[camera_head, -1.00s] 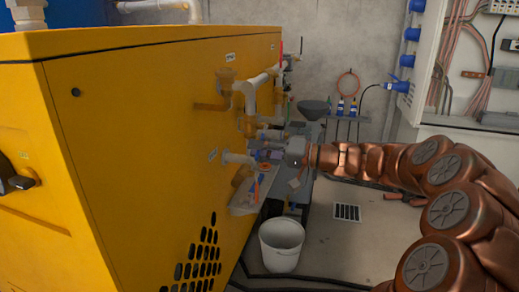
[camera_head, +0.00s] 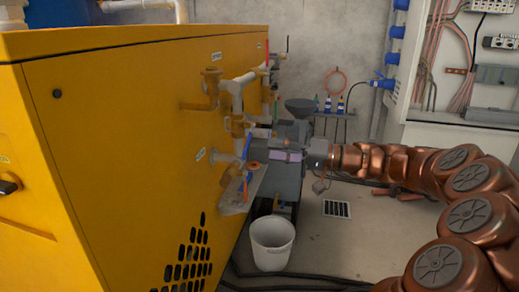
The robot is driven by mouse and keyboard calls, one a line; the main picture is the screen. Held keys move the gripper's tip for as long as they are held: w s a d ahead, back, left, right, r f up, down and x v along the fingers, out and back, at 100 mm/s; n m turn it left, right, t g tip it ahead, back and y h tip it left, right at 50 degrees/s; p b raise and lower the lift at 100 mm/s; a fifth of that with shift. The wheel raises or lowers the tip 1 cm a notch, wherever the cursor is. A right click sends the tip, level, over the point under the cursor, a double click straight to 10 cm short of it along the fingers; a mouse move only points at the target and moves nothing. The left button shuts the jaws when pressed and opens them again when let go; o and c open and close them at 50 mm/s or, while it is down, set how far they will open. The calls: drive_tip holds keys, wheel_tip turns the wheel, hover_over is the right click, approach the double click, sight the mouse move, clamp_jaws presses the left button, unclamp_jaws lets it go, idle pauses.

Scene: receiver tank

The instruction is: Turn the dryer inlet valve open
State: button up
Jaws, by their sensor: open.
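The yellow dryer cabinet (camera_head: 130,150) fills the left side, with white and brass pipework on its right-hand face. A blue lever handle (camera_head: 247,147) stands nearly upright at the white pipe stub (camera_head: 222,156). Another blue handle (camera_head: 246,187) hangs lower down. I cannot read the labels, so I cannot tell which one is the dryer inlet valve. My gripper (camera_head: 260,142) is open and reaches in from the right, its fingers beside the upper blue handle. The fingers overlap the pipework in the picture, and I cannot tell whether they touch the handle.
A red handle (camera_head: 267,53) and a brass valve (camera_head: 211,78) sit higher on the pipework. A white bucket (camera_head: 272,245) stands on the floor below. A dark funnel (camera_head: 299,107) is behind my gripper. An open electrical cabinet (camera_head: 465,75) stands at the right.

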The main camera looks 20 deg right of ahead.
drive_tip(key=shift+v, duration=1.9)
idle(0.8)
